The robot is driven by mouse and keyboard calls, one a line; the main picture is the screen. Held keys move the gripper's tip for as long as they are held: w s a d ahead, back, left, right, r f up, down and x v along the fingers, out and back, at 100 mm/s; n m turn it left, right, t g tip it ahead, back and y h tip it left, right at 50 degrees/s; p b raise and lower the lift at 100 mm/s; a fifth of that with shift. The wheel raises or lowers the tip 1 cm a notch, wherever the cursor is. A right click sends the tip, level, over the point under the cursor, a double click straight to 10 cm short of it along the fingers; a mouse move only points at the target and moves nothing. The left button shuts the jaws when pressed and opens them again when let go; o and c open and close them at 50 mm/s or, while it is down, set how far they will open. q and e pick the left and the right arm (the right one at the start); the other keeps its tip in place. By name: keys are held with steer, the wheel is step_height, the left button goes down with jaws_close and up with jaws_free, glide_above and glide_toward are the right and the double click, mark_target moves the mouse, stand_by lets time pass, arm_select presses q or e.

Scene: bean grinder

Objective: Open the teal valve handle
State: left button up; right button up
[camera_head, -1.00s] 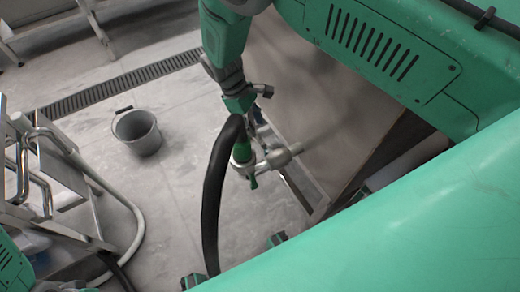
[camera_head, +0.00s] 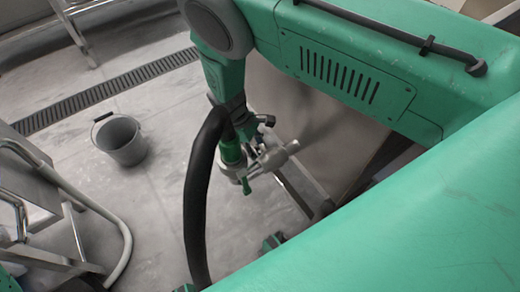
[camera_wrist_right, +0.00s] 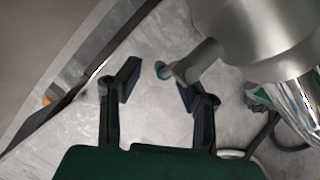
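In the right wrist view, a small teal part (camera_wrist_right: 163,70), which looks like the end of the valve handle, shows at the end of a short steel pipe (camera_wrist_right: 198,62). The pipe comes from a large shiny steel body. My right gripper (camera_wrist_right: 158,78) has its two dark fingers spread apart, with the teal part and pipe end appearing between their tips. I cannot tell whether they touch. In the head view, my right gripper (camera_head: 242,168) points down beside the steel pipe (camera_head: 279,155); its fingers are hard to make out there.
A grey bucket (camera_head: 121,140) stands on the floor near a drain grate (camera_head: 110,90). A metal frame with a pale hose (camera_head: 105,205) is at the left. Floor between bucket and arm is clear.

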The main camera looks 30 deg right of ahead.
steer(key=shift+x, duration=1.1)
steer(key=shift+s+a+f+b, duration=0.15)
steer(key=shift+f+b, duration=0.05)
steer(key=shift+b, duration=0.1)
jaws_close()
